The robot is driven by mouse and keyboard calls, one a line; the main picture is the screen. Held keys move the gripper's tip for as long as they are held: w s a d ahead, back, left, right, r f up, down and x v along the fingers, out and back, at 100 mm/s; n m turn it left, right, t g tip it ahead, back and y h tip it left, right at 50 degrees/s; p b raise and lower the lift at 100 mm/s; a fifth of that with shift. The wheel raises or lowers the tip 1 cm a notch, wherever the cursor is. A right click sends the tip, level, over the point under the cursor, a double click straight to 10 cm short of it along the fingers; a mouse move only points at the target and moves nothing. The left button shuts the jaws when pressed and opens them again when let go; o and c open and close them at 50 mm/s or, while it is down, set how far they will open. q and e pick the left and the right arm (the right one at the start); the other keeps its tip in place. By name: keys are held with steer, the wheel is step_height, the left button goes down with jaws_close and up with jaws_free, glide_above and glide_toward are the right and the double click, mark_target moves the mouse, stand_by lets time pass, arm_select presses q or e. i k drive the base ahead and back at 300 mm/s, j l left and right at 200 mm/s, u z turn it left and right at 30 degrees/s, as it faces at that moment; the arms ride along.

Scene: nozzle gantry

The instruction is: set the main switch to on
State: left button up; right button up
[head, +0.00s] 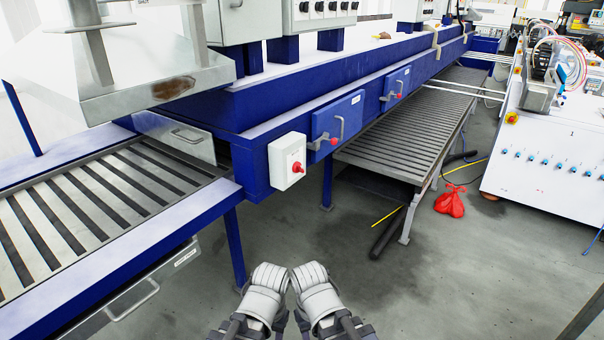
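A white switch box (281,153) with a red rotary knob (297,168) is fixed to the front of the blue machine frame, near the picture's middle. A second red knob on a yellow plate (512,118) sits on the white cabinet at the right. I cannot read a label on either, nor a knob setting. My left arm's end (265,288) and my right arm's end (314,290) are close together at the bottom middle, below and apart from the switch box. No fingertips can be made out, and I see nothing held.
Blue doors with handles (338,125) sit right of the switch box. A slatted conveyor table (415,130) stands behind, and a slatted bed (75,212) lies at left. A red bag (450,202) and a black tube (388,232) lie on the floor. The near floor is clear.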

mark_target(297, 167)
steer(key=i+l, duration=0.2)
steer(key=l, duration=0.15)
steer(key=i+l, duration=0.45)
steer(key=l, duration=0.2)
